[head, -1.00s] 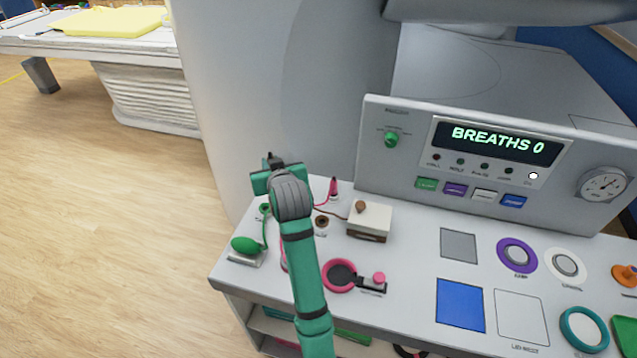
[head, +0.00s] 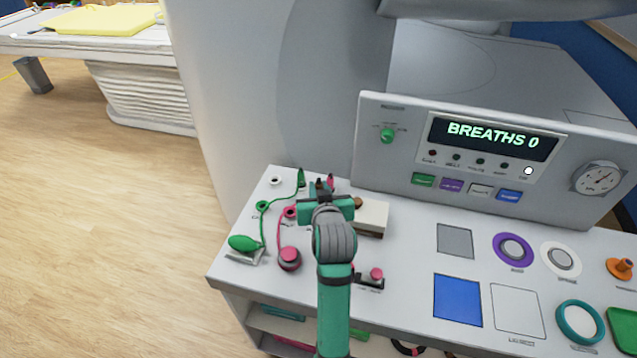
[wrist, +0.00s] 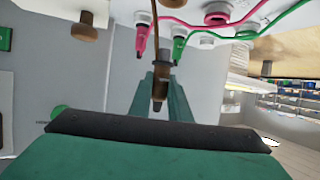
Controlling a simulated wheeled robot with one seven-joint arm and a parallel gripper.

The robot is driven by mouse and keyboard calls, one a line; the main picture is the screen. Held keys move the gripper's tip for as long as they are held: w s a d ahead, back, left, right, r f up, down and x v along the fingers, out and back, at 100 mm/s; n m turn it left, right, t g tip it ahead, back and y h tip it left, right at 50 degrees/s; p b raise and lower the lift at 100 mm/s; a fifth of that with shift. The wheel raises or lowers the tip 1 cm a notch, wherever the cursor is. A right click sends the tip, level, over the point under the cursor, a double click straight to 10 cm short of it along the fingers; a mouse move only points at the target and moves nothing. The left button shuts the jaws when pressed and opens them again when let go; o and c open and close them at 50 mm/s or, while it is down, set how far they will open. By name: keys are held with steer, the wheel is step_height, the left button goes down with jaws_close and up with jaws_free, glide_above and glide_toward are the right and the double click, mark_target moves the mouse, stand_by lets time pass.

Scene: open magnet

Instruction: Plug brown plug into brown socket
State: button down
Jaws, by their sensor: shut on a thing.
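In the head view the plug is hidden by my gripper and wrist. The brown socket is hidden behind my arm in the head view.
The pink plug (head: 330,180) and green plug (head: 301,178) stand close to my gripper. The pink socket (head: 290,212), green socket (head: 262,206) and their cords lie to the left. The white box (head: 371,217) with a brown knob is close on the right. The upright panel (head: 400,165) stands behind.

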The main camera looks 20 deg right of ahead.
steer(key=shift+f, duration=2.85)
steer(key=shift+s+f, duration=0.1)
steer(key=shift+f, duration=1.3)
steer(key=c, duration=1.6)
jaws_free()
steer(key=shift+o, duration=0.2)
steer(key=shift+s, duration=0.1)
